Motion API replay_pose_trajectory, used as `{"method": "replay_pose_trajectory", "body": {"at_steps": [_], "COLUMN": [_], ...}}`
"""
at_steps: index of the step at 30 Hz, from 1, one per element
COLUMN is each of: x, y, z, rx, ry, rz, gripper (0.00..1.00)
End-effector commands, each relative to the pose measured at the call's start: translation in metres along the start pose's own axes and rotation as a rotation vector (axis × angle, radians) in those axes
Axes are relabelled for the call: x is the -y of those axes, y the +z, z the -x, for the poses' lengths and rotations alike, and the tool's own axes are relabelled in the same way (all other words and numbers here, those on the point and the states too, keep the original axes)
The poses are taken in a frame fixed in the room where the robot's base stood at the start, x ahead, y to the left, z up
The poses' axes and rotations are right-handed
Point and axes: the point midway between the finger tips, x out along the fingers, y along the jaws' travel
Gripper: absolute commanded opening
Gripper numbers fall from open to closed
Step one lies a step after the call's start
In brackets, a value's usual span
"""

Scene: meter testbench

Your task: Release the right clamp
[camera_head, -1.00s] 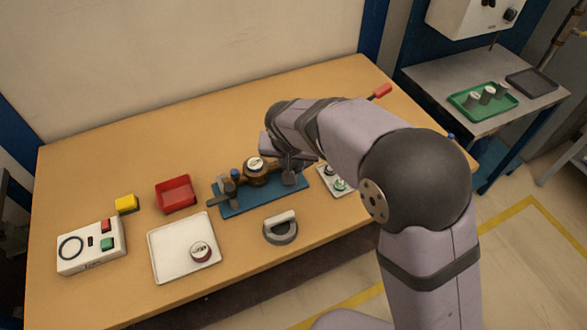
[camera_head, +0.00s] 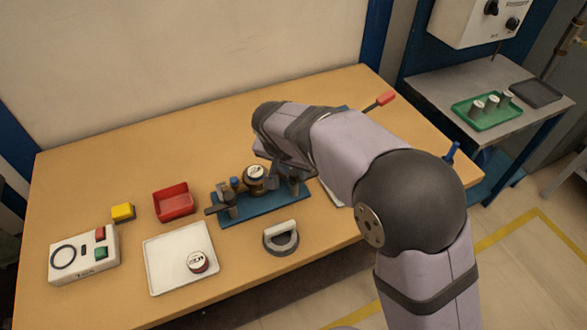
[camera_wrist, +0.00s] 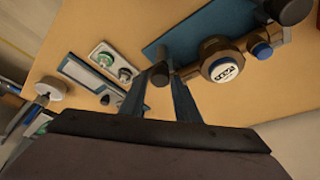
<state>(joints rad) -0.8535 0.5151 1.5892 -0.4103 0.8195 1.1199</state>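The blue fixture plate (camera_head: 265,206) carries a round brass-coloured meter (camera_head: 255,178) with a white dial, also in the wrist view (camera_wrist: 224,68). The left clamp (camera_head: 228,200) stands at the plate's left end. The right clamp is largely hidden by my arm in the head view; a dark knob that looks like part of it shows in the wrist view (camera_wrist: 160,74), beside the meter's pipe end. My gripper (camera_wrist: 158,84) has its two fingers apart, one on each side of this knob at their tips. I cannot tell whether they touch it.
A white tray (camera_head: 160,276) with a round part, a red bin (camera_head: 174,201), a yellow block (camera_head: 123,212) and a button box (camera_head: 84,255) stand at the left. A red-handled lever (camera_head: 385,98) is behind my arm.

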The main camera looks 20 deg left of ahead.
Motion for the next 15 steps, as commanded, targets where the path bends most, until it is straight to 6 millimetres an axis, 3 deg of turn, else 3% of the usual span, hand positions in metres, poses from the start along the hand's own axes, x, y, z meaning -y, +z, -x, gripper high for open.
{"method": "replay_pose_trajectory", "body": {"at_steps": [15], "x": [0.0007], "y": [-0.0004], "z": [0.009], "rx": [-0.002], "ry": [-0.002], "rz": [0.001], "gripper": [0.42]}}
